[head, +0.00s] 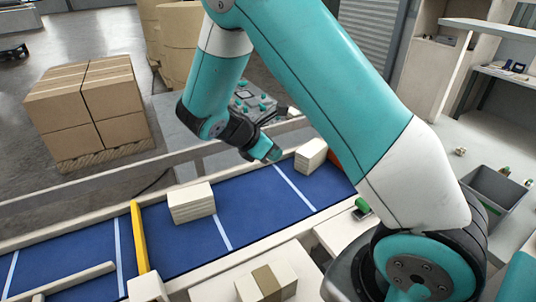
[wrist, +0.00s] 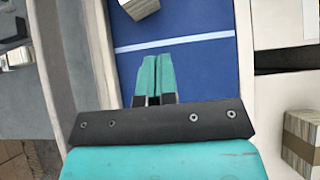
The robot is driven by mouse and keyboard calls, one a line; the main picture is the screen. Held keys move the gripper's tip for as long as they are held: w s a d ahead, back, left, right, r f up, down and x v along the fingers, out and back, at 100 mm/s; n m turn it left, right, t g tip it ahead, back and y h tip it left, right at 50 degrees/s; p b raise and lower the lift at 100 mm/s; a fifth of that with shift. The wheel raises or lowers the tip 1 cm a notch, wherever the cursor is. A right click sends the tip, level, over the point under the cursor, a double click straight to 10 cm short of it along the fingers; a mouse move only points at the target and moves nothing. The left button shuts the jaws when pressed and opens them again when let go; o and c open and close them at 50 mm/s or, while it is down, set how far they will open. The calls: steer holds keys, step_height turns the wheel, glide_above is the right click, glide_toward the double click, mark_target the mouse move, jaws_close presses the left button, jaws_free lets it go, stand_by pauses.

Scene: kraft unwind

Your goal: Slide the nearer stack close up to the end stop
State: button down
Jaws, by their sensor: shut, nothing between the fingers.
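Two pale layered stacks stand on the blue belt (head: 258,205). One stack (head: 191,204) is left of the middle, just right of a yellow bar (head: 139,238) across the belt, with a gap between. The other stack (head: 310,155) is farther right by the far rail; it also shows at the top of the wrist view (wrist: 139,7). An orange-red piece (head: 345,162) at the belt's right end is partly hidden by my arm; I cannot tell which piece is the end stop. My gripper (head: 274,156) is shut and empty above the belt, left of the right stack, apart from both stacks.
Pale rails edge the belt, and white lines cross it. A brown-banded stack (head: 267,283) sits off the belt on the near side. A grey bin (head: 492,193) stands at right. Cartons (head: 88,105) stand beyond the far rail. The belt between the two stacks is clear.

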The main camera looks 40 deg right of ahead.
steer(key=shift+v, duration=1.05)
steer(key=s+a+r+m+y+b, duration=0.2)
steer(key=s+a+m+y+b, duration=0.2)
steer(key=s+a, duration=0.6)
steer(key=s+a+r+m+t+y+b, duration=0.1)
steer(key=s+a+m+y+b, duration=0.3)
steer(key=s+a+y, duration=0.5)
steer(key=s+a+r+m, duration=0.1)
steer(key=s+a, duration=0.1)
steer(key=shift+s+a+r+b, duration=0.25)
steer(key=shift+s+r+b, duration=0.1)
steer(key=shift+s+b, duration=0.05)
